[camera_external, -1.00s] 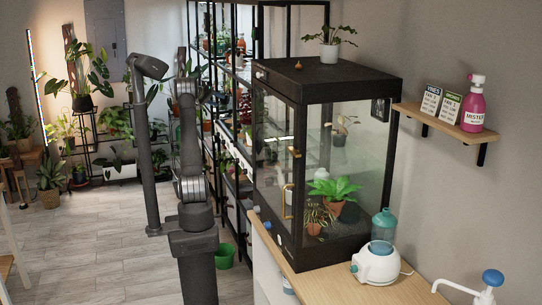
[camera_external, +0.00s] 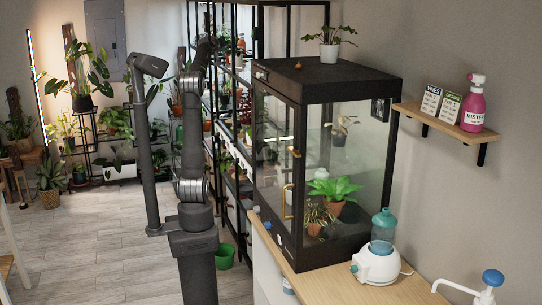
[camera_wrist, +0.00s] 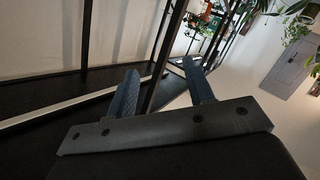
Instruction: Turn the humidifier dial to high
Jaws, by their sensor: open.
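The humidifier (camera_external: 376,268) stands on the wooden counter at the lower right of the external view. It has a white base and a teal tank (camera_external: 384,226) on top. In the external view my arm rises left of the cabinet, well away from the humidifier, and the gripper cannot be made out there. The humidifier is out of the wrist view.
A glass plant cabinet (camera_external: 346,75) with a black frame stands between my arm and the humidifier. A wall shelf (camera_external: 440,122) holds a pink mister bottle (camera_external: 473,108). A white pump with a blue knob (camera_external: 492,278) is at the lower right. Open floor (camera_external: 110,250) lies to the left.

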